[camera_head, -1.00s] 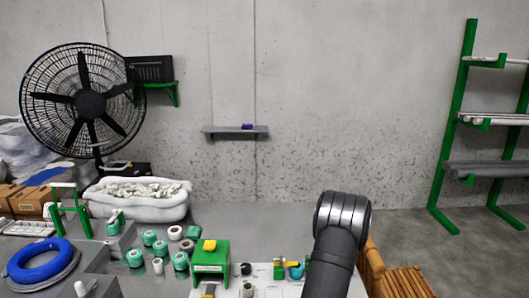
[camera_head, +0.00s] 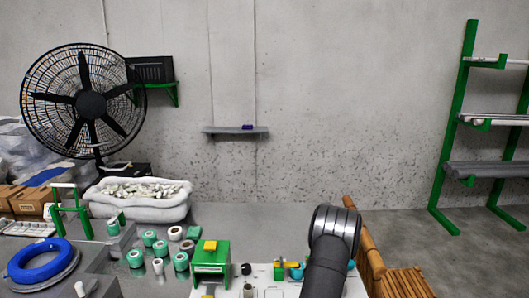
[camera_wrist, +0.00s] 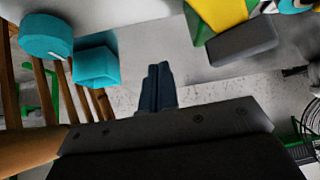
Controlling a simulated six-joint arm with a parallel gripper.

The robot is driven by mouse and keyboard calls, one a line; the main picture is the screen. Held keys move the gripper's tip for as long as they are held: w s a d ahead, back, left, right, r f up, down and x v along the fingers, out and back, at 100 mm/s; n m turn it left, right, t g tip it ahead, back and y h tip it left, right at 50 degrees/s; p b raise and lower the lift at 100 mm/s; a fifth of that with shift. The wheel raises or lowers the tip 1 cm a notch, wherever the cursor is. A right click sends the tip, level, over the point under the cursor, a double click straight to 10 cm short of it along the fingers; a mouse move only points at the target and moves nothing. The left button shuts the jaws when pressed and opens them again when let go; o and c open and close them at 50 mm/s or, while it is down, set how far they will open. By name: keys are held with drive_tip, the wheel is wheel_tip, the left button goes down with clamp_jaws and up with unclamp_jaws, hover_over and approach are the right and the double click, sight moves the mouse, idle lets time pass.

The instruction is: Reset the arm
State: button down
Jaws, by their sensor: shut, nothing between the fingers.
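My gripper (camera_wrist: 157,88) shows in the wrist view with its two dark blue-grey fingers pressed together, shut and empty. In the head view the fingers are hidden, and only my dark arm shows at the lower right, over the bench. The blue cable (camera_head: 40,261) lies coiled at the bench's left end, apart from my arm.
A green block-like fixture (camera_head: 211,262) stands left of my arm, with several teal and white spools (camera_head: 150,238) beyond it. A white tub (camera_head: 140,205) is at the back left. Wooden slats (camera_head: 405,283) stand at right. The wrist view shows teal pieces (camera_wrist: 97,67) near my fingers.

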drive_tip(key=shift+s, duration=0.1)
